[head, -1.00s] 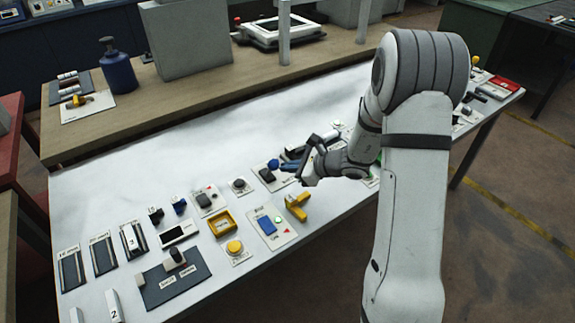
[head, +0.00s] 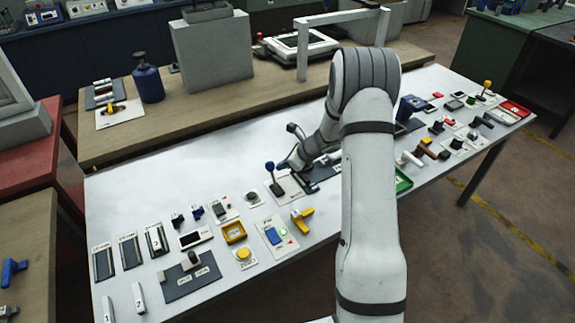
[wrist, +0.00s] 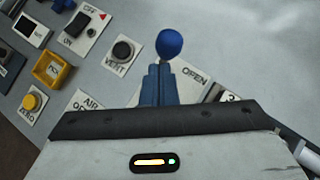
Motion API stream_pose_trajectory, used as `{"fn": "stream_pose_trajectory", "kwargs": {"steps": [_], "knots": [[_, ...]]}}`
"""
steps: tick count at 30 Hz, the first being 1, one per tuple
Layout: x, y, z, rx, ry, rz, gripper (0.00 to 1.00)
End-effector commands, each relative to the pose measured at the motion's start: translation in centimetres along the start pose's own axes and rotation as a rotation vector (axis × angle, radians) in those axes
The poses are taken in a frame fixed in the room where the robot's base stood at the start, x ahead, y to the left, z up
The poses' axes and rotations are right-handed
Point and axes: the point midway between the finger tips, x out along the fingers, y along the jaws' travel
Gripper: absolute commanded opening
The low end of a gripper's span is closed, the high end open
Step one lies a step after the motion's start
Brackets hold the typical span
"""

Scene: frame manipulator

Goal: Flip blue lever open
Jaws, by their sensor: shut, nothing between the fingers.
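The blue lever has a round blue knob (head: 270,166) on a dark stem, and it stands roughly upright on a pale plate (head: 290,187) in the head view. The word OPEN shows on the plate right of the fingers.
A round VENT button (wrist: 123,50), a black rocker switch (wrist: 76,24) and a yellow frame (wrist: 54,70) lie left of the lever. A yellow handle (head: 302,216) and a blue button (head: 273,236) are in front. Open white table lies behind the lever.

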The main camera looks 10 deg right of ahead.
Motion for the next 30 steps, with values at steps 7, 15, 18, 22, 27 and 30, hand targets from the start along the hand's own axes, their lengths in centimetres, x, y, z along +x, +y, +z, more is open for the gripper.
{"fn": "stream_pose_trajectory", "kwargs": {"steps": [7,15,18,22,27,30], "knots": [[-0.8,-0.3,0.1,0.006,-0.001,-0.007,0.0],[-1.6,-0.3,0.8,0.006,0.0,-0.008,0.0],[-1.6,-0.3,0.7,0.007,0.0,-0.008,0.0],[-1.6,-0.3,0.7,0.007,0.0,-0.008,0.0],[-2.2,-0.5,0.7,0.007,-0.001,-0.008,0.0],[-3.6,-0.8,0.6,0.007,-0.001,-0.008,0.0]]}}
